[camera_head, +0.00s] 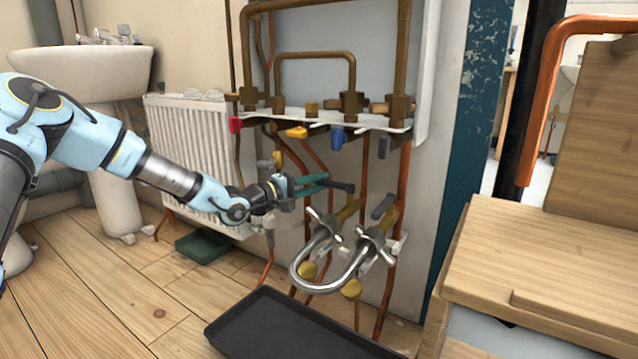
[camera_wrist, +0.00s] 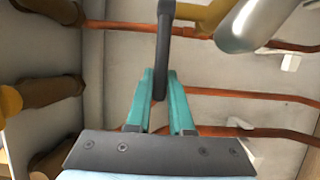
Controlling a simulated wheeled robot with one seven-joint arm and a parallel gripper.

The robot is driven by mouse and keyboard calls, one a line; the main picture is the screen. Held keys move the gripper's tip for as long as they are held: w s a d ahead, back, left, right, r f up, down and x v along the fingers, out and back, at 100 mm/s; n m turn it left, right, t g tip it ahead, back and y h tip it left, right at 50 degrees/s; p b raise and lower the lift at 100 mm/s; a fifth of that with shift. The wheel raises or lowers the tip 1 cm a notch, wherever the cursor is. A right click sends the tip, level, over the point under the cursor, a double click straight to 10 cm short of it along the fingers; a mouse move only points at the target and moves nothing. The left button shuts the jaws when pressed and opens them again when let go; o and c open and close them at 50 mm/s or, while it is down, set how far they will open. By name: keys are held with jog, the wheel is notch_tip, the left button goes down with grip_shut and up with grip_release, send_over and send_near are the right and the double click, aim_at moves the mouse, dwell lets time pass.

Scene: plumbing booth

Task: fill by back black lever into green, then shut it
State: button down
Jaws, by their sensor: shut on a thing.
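My gripper (camera_head: 312,184) has teal fingers and is shut on the back black lever (camera_head: 343,187), on the valve above the left end of the silver looped hose (camera_head: 345,278). In the wrist view the fingers (camera_wrist: 160,95) close around the lower end of the dark lever (camera_wrist: 164,45), which runs up to a brass body (camera_wrist: 198,12). A second dark lever (camera_head: 383,206) stands at the right end of the hose, apart from my gripper.
Above are a red lever (camera_head: 236,125), a yellow lever (camera_head: 296,132), a blue lever (camera_head: 337,138) and a grey lever (camera_head: 384,146). Copper pipes (camera_head: 400,185) run down close behind my gripper. A black tray (camera_head: 262,318) lies below; a wooden bench (camera_head: 540,255) stands at right.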

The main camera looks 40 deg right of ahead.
jog(key=shift+s+a+r+n+t+p, duration=0.1)
jog(key=shift+s+a+n+t+p, duration=0.2)
jog(key=shift+n+t+p, duration=0.45)
jog(key=shift+s+a+r+n+t+p, duration=0.1)
jog(key=shift+s+a+n+t+p, duration=0.1)
jog(key=shift+a+n+t+p, duration=0.55)
jog(key=shift+s+t+p, duration=0.2)
jog(key=shift+t+p, duration=0.2)
jog(key=shift+t, duration=0.6)
jog(key=shift+a+f+n+t, duration=0.2)
jog(key=shift+n+t, duration=0.2)
jog(key=shift+t, duration=0.2)
jog(key=c, duration=0.8)
grip_release()
jog(key=p+v, duration=0.4)
jog(key=v, duration=0.7)
jog(key=shift+r, duration=0.1)
